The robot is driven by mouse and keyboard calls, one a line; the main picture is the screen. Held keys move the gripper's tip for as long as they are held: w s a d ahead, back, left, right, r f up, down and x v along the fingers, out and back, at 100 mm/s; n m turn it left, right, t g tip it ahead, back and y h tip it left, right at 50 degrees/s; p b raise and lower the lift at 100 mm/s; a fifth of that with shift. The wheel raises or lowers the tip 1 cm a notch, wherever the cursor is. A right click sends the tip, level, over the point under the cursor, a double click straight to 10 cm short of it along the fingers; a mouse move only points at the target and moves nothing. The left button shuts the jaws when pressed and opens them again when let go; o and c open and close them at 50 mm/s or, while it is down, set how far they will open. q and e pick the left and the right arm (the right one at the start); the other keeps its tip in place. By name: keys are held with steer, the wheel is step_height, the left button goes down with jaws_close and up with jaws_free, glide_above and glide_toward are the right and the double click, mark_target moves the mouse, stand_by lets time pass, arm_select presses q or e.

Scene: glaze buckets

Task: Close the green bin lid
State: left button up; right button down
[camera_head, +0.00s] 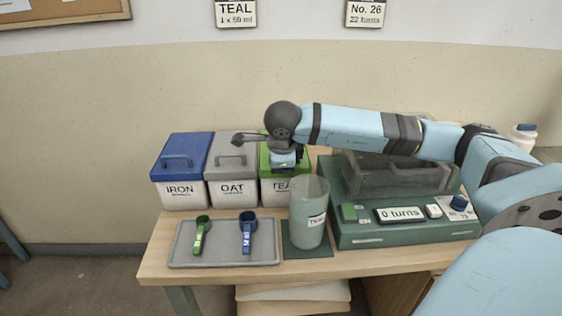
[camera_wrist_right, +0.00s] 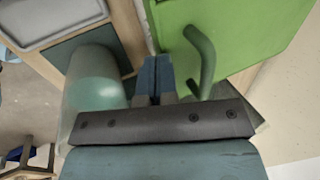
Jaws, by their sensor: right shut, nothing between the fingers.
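The green bin (camera_head: 271,192), labelled with a partly hidden "TEA…", stands at the right of a row of bins. Its green lid (camera_head: 304,160) appears to lie flat across the top, much like the lids beside it, though my wrist covers its middle. In the wrist view the green lid (camera_wrist_right: 248,35) fills the upper right, with its curved handle (camera_wrist_right: 205,60) standing up. My right gripper (camera_head: 285,166) is over this lid, pointing down. In the wrist view its fingers (camera_wrist_right: 156,62) are together and empty, left of the handle. My left gripper is out of view.
The blue-lidded bin (camera_head: 180,152) and grey-lidded bin (camera_head: 232,166) stand to the left. A clear container (camera_head: 309,212) is in front of the green bin. A grey tray (camera_head: 220,257) holds two scoops. A green machine (camera_head: 372,237) stands to the right.

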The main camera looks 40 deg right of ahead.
steer(key=shift+s+a+f, duration=0.1)
steer(key=shift+s+f, duration=0.05)
steer(key=shift+f, duration=0.25)
steer(key=shift+f, duration=0.1)
steer(key=p+v, duration=0.1)
steer(key=v, duration=1.3)
steer(key=shift+p, duration=0.35)
